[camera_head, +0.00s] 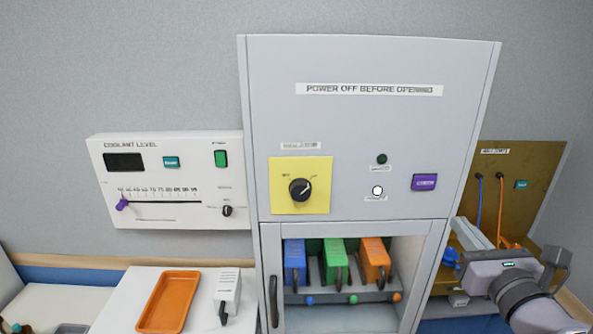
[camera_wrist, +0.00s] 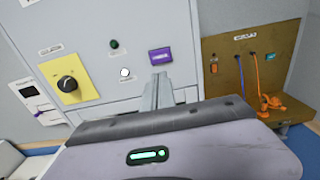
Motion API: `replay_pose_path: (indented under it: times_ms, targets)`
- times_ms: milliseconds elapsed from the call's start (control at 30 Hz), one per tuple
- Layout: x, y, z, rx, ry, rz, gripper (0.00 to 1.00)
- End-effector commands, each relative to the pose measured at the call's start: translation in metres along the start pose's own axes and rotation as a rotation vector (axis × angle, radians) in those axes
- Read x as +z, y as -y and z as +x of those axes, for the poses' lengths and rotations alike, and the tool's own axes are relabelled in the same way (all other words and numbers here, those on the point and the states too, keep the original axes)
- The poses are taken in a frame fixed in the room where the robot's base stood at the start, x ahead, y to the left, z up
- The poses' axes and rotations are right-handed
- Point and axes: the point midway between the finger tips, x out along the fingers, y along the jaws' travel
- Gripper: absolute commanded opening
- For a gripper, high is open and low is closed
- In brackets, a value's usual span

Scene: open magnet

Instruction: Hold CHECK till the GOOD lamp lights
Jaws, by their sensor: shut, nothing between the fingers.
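The purple CHECK button (camera_head: 425,182) is on the right of the grey cabinet's upper panel; it also shows in the wrist view (camera_wrist: 161,56). Left of it are a dark green lamp (camera_head: 381,159) that looks unlit and, below that, a bright white lamp (camera_head: 377,190). They show in the wrist view too, green (camera_wrist: 114,44) above white (camera_wrist: 125,72). The small lamp labels are too blurred to read. My gripper (camera_head: 462,228) is shut and empty, right of and below the button in the head view. In the wrist view its fingertips (camera_wrist: 160,80) appear just below the button; contact cannot be told.
A yellow plate with a black knob (camera_head: 300,189) is left of the lamps. Below, blue, green and orange modules (camera_head: 336,262) sit in a framed bay. A brown panel (camera_head: 520,190) with blue and orange cables stands right. An orange tray (camera_head: 168,302) lies lower left.

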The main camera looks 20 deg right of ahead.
Motion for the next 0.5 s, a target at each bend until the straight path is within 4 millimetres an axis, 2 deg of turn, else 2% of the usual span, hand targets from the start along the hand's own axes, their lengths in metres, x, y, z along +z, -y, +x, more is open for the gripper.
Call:
replay_pose_path:
  times_ms: [167,367,500]
  targets:
    - [0.006,-0.001,0.007,0.006,-0.001,0.006,0.00]
    - [0.010,-0.002,0.027,0.005,-0.006,0.005,0.00]
    - [0.008,-0.002,0.055,0.006,-0.005,0.003,0.00]
